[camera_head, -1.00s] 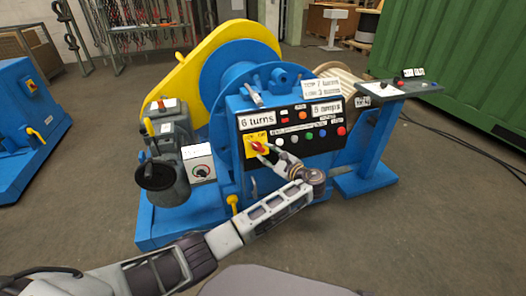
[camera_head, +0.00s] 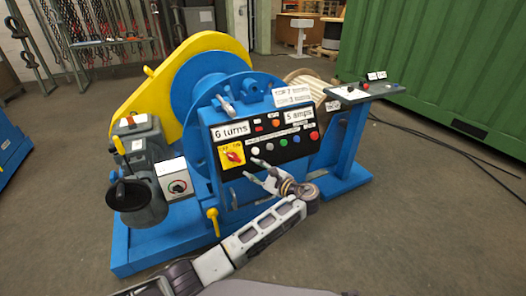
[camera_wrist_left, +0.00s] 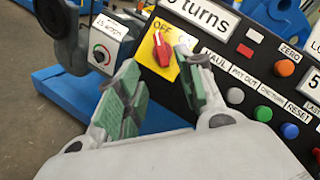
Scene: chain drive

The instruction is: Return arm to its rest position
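My left gripper (camera_head: 254,170) is in front of the control panel (camera_head: 290,155) of the blue and yellow winch, just below and right of the red switch knob (camera_head: 233,155). In the left wrist view its two green-padded fingers (camera_wrist_left: 157,60) are spread apart with nothing between them. The red knob (camera_wrist_left: 163,48) sits on a yellow plate marked OFF and ON, beyond the fingertips and apart from them. The displays read "6 turns" (camera_head: 231,130) and "5 amps" (camera_head: 299,116). My right gripper is not in view.
Several coloured buttons (camera_wrist_left: 262,113) line the panel close to the fingers. A grey motor (camera_head: 140,190) and yellow lever (camera_head: 213,218) stand left. A blue stand (camera_head: 345,145) with a control shelf stands right, near a green container (camera_head: 440,70). Open floor lies front right.

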